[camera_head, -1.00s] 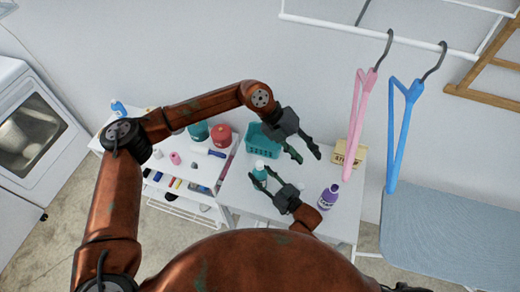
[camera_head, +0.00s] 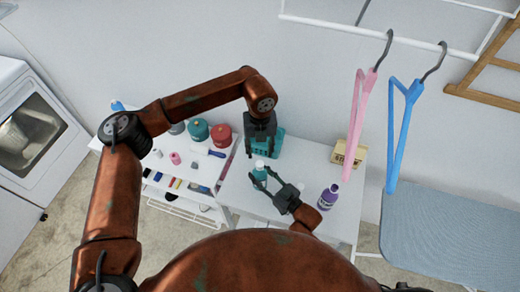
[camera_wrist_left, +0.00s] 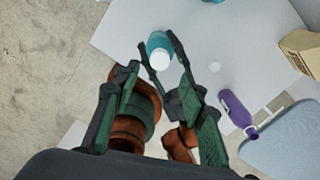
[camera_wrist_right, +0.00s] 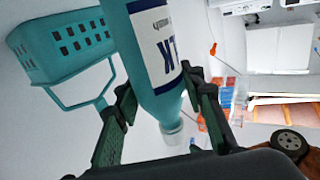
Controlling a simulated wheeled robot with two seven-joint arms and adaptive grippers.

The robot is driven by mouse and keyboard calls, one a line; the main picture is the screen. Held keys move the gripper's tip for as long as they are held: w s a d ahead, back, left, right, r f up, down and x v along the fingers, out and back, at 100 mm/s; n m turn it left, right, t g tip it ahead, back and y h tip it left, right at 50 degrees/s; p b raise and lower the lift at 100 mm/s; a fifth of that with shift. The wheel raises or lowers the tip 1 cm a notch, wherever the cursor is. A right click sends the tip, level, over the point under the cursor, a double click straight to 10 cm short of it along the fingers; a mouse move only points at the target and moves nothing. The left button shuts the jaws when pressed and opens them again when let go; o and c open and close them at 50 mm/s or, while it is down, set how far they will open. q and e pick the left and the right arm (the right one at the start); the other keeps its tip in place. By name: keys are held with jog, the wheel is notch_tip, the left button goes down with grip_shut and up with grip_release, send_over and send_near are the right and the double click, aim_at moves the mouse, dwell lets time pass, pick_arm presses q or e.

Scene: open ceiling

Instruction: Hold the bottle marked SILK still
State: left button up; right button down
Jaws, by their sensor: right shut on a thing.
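The bottle marked SILK (camera_head: 259,172) is teal with a white cap and stands on the white table. My left gripper (camera_head: 261,152) hangs pointing down, just behind the bottle in the head view. In the left wrist view my left gripper (camera_wrist_left: 158,78) has its fingers apart with nothing between them, and the bottle (camera_wrist_left: 158,42) with its white cap lies beyond the fingertips.
A teal basket (camera_head: 272,139) stands behind my left gripper, partly hidden. A purple bottle (camera_head: 328,197) stands to the right, with a yellowish box (camera_head: 347,153) behind it. Red (camera_head: 221,135) and teal (camera_head: 197,130) containers are at the left. A small white disc (camera_wrist_left: 214,67) lies on the table.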

aim_at(260, 164)
pick_arm(q)
notch_tip(260, 164, down, 8)
jog(key=shift+r, duration=0.15)
dwell(0.3)
jog(key=shift+c, duration=0.6)
grip_shut()
jog(key=m, duration=0.5)
jog(key=shift+m, duration=0.4)
jog(key=m, duration=0.3)
jog(key=shift+m, duration=0.4)
jog(key=m, duration=0.9)
jog(key=shift+o, duration=1.1)
grip_release()
